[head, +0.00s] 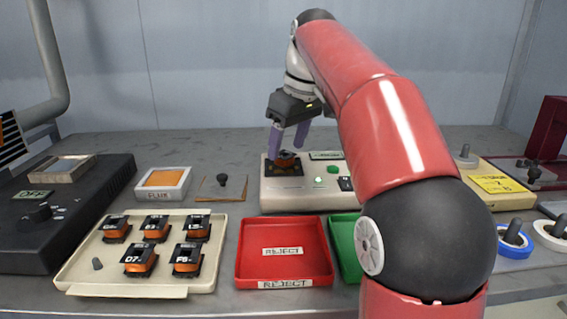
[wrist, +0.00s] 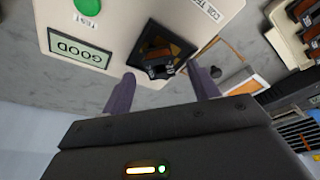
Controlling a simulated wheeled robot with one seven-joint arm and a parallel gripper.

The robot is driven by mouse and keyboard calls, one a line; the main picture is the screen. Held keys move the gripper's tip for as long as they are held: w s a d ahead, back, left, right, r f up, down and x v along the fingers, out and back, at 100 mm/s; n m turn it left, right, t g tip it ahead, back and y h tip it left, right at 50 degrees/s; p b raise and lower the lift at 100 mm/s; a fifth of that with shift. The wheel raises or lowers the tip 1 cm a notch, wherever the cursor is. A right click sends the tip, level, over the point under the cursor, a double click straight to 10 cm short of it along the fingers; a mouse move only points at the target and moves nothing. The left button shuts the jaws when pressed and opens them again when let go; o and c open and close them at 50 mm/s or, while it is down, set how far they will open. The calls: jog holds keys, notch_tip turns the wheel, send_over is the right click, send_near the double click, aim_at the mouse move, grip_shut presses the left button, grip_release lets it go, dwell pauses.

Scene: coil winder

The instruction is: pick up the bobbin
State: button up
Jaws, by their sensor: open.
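A bobbin (head: 286,158) with a dark top and orange-brown winding sits in the black square nest of the cream coil tester (head: 282,199). The wrist view shows the same bobbin (wrist: 157,57) in its nest, between and just beyond the fingertips. My gripper (head: 285,150) is open, its purple fingers pointing down over the bobbin, one on each side. The fingers also show in the wrist view (wrist: 162,74), spread apart with nothing held. I cannot tell whether they touch the bobbin. The tester's display (wrist: 80,48) reads GOOD.
A cream tray (head: 82,284) with several labelled bobbins stands at the left front. A red REJECT tray (head: 283,272) lies in front of the tester, and a green tray (head: 344,245) is partly hidden by my arm. A FLUX box (head: 163,183) stands left of the tester.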

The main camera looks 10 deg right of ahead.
jog(key=shift+x, duration=1.15)
jog(key=c, duration=1.1)
jog(key=shift+c, duration=0.3)
jog(key=shift+r, duration=0.15)
notch_tip(320, 180, up, 10)
jog(key=p, duration=0.1)
